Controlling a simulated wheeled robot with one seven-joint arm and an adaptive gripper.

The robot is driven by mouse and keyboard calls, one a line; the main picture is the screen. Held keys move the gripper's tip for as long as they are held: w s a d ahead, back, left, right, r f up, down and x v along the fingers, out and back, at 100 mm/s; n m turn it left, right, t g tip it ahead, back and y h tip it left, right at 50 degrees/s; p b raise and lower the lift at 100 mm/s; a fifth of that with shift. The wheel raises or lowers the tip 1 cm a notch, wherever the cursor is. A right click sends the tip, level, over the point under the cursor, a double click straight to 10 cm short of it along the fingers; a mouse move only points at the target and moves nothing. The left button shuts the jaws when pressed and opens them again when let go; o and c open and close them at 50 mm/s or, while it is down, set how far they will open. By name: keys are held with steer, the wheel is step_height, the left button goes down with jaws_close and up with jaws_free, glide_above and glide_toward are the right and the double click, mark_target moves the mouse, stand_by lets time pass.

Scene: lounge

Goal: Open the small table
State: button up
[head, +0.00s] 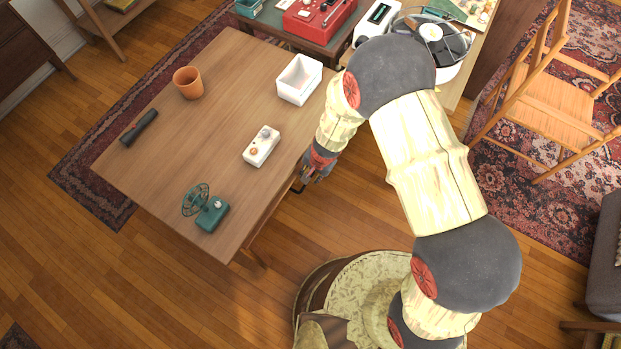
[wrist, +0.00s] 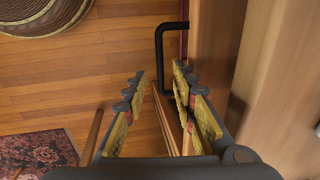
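The small wooden table (head: 190,135) stands left of centre in the head view. Its side face (wrist: 214,55) shows at the right in the wrist view. A black bar handle (wrist: 159,55) sticks out from that face, and a bit of it shows in the head view (head: 298,189). My gripper (wrist: 160,76) is open, with its fingers apart and nothing gripped. In the wrist view the handle's bar appears between the two fingertips; I cannot tell how deep it sits. In the head view my gripper (head: 314,172) is beside the table's right edge, partly hidden by my arm.
On the tabletop are an orange pot (head: 188,83), a dark flashlight-like object (head: 139,127), a green fan (head: 208,209), a white device (head: 262,146) and a white box (head: 299,79). A wooden chair (head: 550,95) stands at right. The floor in front is clear.

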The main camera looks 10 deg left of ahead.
steer(key=shift+w+a+f+b, duration=0.1)
steer(key=shift+f+b, duration=0.1)
steer(key=shift+f, duration=0.4)
steer(key=shift+a+f+b, duration=0.15)
steer(key=shift+f+b, duration=0.1)
steer(key=shift+f, duration=0.4)
steer(key=shift+w+a+f+b, duration=0.1)
steer(key=shift+f+b, duration=0.1)
steer(key=shift+f, duration=0.4)
steer(key=shift+s, duration=0.1)
steer(key=shift+c, duration=0.4)
jaws_close()
